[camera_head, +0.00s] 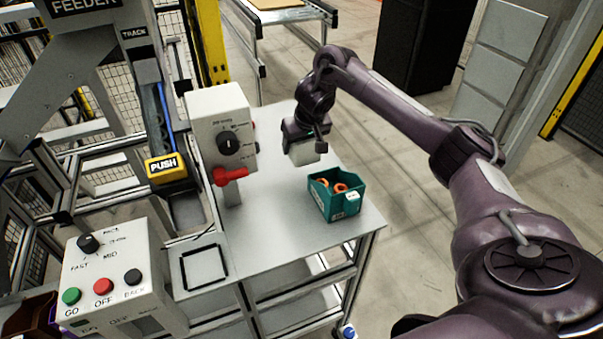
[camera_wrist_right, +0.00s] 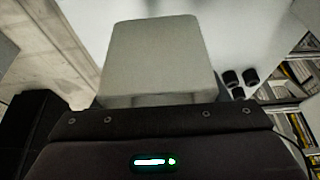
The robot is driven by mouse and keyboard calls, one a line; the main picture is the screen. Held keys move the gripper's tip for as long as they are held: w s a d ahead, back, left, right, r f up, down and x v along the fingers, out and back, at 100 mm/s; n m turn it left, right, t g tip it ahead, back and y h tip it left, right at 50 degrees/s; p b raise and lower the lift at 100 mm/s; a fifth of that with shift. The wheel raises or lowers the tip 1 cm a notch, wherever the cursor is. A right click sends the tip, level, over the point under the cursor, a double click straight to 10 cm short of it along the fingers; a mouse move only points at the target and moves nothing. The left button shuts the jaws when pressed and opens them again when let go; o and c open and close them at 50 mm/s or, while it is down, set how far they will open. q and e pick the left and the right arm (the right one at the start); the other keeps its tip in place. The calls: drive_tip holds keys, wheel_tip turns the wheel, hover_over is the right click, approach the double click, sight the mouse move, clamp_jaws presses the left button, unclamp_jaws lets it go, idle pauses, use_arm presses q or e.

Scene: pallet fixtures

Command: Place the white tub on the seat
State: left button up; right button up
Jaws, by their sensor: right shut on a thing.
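The white tub (camera_head: 305,154) is at the far right part of the grey table, under my right gripper (camera_head: 301,138). My right gripper is shut on the tub. In the right wrist view the tub (camera_wrist_right: 160,58) fills the upper middle, just beyond the dark gripper body, and hides the fingertips. I cannot tell whether the tub touches the table or hangs a little above it. The seat (camera_head: 204,267), a square with a black outline, lies empty at the table's near left corner. My left gripper is not in view.
A teal bin (camera_head: 335,196) with orange rings stands by the table's right edge. A white switch box (camera_head: 224,135) with a red handle (camera_head: 230,176) stands on the left side. A button panel (camera_head: 115,275) is at the near left. The table's middle (camera_head: 265,215) is clear.

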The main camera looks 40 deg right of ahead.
sight(301, 173)
drive_tip(key=shift+f, duration=3.25)
drive_tip(key=shift+f, duration=0.1)
drive_tip(key=o, duration=1)
